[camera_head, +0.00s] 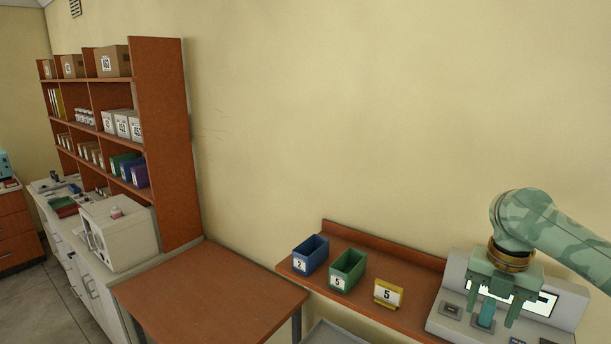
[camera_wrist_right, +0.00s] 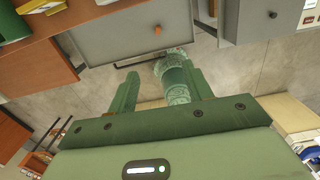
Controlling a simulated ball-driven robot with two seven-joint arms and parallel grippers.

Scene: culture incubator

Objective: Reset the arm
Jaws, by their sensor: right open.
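My right arm (camera_head: 555,231), in green camouflage with a bronze-coloured ring at the wrist, comes in from the right edge in the head view. My right gripper (camera_head: 491,306) points down in front of a grey-white device (camera_head: 455,301) with a lit screen. Its two green fingers are apart. A teal upright piece (camera_head: 487,314) shows between them; I cannot tell whether it belongs to the device. In the wrist view the right gripper (camera_wrist_right: 160,82) is open, with a patterned green cylinder, seemingly a part of me, showing beyond the fingers. My left gripper is not in view.
A wooden shelf holds a blue bin (camera_head: 311,254), a green bin (camera_head: 347,270) and a yellow number holder (camera_head: 388,293), left of the gripper. A bare wooden table (camera_head: 210,293) is further left. A tall shelf unit (camera_head: 170,150) and a white appliance (camera_head: 125,236) stand beyond it.

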